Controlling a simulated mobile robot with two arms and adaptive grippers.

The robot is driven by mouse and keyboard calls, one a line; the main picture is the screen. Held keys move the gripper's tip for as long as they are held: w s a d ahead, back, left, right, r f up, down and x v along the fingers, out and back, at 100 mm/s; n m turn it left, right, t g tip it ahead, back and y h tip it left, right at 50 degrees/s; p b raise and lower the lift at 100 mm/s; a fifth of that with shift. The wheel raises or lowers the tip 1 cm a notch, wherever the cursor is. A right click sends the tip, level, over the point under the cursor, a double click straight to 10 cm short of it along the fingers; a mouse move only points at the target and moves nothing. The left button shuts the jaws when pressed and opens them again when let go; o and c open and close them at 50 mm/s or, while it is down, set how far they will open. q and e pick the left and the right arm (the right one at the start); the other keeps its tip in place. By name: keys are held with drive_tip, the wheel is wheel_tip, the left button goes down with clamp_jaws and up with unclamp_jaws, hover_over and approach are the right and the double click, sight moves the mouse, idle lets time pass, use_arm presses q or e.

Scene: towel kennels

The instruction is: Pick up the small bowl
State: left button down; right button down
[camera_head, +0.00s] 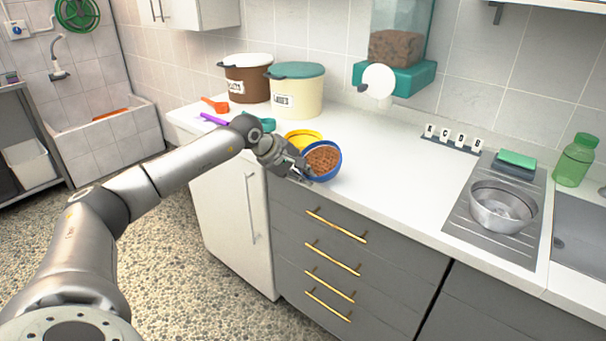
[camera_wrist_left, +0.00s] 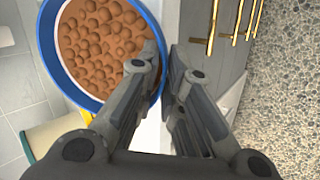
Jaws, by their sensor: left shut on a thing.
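A small blue bowl (camera_head: 334,173) full of brown kibble (camera_head: 322,158) is at the front edge of the white counter. It also shows in the left wrist view (camera_wrist_left: 52,62), with the kibble facing the camera. My left gripper (camera_head: 308,174) is shut on the near-left rim of this bowl. In the left wrist view its fingers (camera_wrist_left: 164,60) straddle the rim, one on the kibble side and one outside. I cannot tell whether the bowl touches the counter. My right gripper is not in view.
A yellow bowl (camera_head: 303,137) is just behind the blue one, and a teal bowl (camera_head: 266,125) is further left. Two lidded bins (camera_head: 296,97) stand at the back. A metal bowl (camera_head: 502,212) is at the right. The middle of the counter (camera_head: 390,160) is clear.

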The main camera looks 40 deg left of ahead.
use_arm(q)
drive_tip(key=shift+s+f, duration=0.25)
drive_tip(key=shift+s, duration=0.05)
drive_tip(key=c, duration=1.5)
unclamp_jaws()
drive_tip(key=shift+f, duration=0.1)
drive_tip(key=shift+a, duration=0.1)
drive_tip(key=v, duration=0.8)
drive_tip(key=shift+s+a+f, duration=0.2)
drive_tip(key=shift+a, duration=0.2)
drive_tip(key=shift+o, duration=0.4)
